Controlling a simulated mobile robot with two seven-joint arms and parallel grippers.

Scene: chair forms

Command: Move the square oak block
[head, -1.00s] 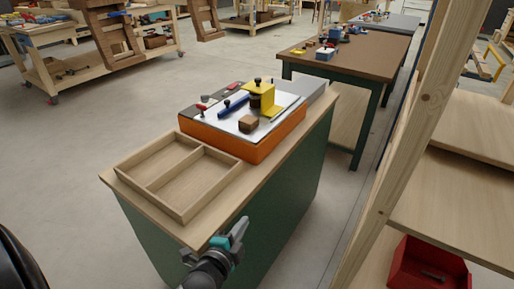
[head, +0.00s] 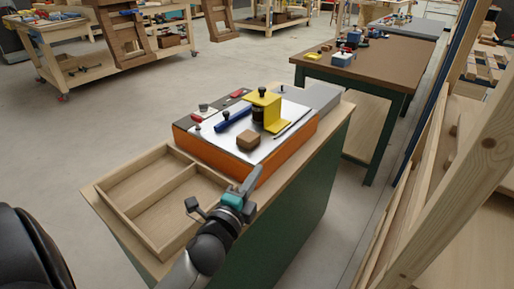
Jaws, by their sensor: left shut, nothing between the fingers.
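The square oak block (head: 248,140) is a small brown block. It sits on the white top plate (head: 222,147) of an orange-sided box (head: 214,157) on the green workbench, in front of a yellow bracket (head: 265,106). My left gripper (head: 249,184) is shut and empty. In the picture it shows just below the box's near corner, at the bench's edge, apart from the block. My right gripper is not in view.
A two-compartment wooden tray (head: 150,199) stands left of the box. A blue bar (head: 233,117) lies on the plate beside the bracket. A wooden post (head: 450,200) and shelving stand at the right. A brown-topped table (head: 375,62) stands behind.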

